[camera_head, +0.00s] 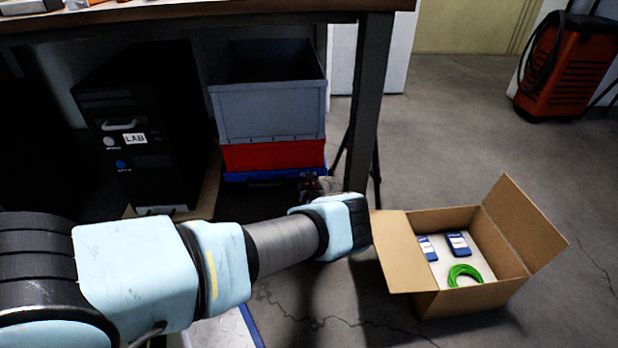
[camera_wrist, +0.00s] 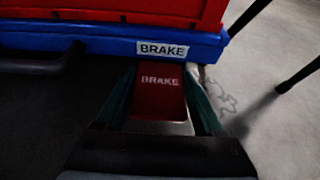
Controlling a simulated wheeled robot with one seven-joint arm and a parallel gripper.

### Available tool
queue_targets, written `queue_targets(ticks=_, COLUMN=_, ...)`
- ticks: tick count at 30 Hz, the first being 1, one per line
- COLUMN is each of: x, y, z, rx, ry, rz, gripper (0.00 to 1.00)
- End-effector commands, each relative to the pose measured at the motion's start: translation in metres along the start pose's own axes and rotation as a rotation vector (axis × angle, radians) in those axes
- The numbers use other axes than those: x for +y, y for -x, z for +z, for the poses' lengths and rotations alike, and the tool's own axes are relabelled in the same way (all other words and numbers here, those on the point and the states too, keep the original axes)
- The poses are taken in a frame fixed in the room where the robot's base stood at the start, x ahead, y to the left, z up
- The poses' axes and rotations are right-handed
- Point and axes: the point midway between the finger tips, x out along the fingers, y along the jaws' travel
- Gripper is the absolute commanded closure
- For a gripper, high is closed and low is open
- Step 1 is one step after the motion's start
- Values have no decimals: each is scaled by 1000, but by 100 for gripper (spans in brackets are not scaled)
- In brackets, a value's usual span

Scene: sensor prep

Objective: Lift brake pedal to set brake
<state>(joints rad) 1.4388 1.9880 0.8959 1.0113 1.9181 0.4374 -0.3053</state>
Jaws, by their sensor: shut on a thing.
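The brake pedal (camera_wrist: 160,100) is a flat red plate marked BRAKE in the wrist view. It sits just below a white BRAKE label (camera_wrist: 163,49) on the blue cart base (camera_wrist: 110,42). My gripper (camera_wrist: 160,78) has one finger on each side of the pedal and is shut on it. In the head view my gripper (camera_head: 314,187) is small and dark beside the front right corner of the blue base (camera_head: 270,177). My wrist hides part of it there, and I cannot make out the pedal's tilt.
A red crate (camera_head: 270,156) and an open grey crate (camera_head: 265,113) are stacked on the base under a table. A table leg (camera_head: 367,100) stands close right of my gripper. A black LAB computer (camera_head: 150,100) is left. An open cardboard box (camera_head: 455,303) sits right.

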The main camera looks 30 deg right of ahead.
Motion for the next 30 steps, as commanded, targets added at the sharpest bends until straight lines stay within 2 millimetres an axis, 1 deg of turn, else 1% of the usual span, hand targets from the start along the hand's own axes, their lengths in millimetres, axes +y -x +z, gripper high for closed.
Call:
queue_targets(ticks=1, x=2, y=2, z=6, rx=21, ry=3, rz=3, gripper=100)
queue_targets(ticks=7, x=2, y=2, z=5, rx=66, ry=0, rz=2, gripper=100)
queue_targets(ticks=18, x=1, y=1, z=3, rx=72, ry=0, rz=1, gripper=100)
queue_targets(ticks=19, x=1, y=1, z=3, rx=72, ry=0, rz=1, gripper=27)
queue_targets(ticks=26, x=1, y=1, z=3, rx=71, ry=0, rz=0, gripper=1)
queue_targets(ticks=30, x=0, y=1, z=3, rx=71, ry=0, rz=0, gripper=0)
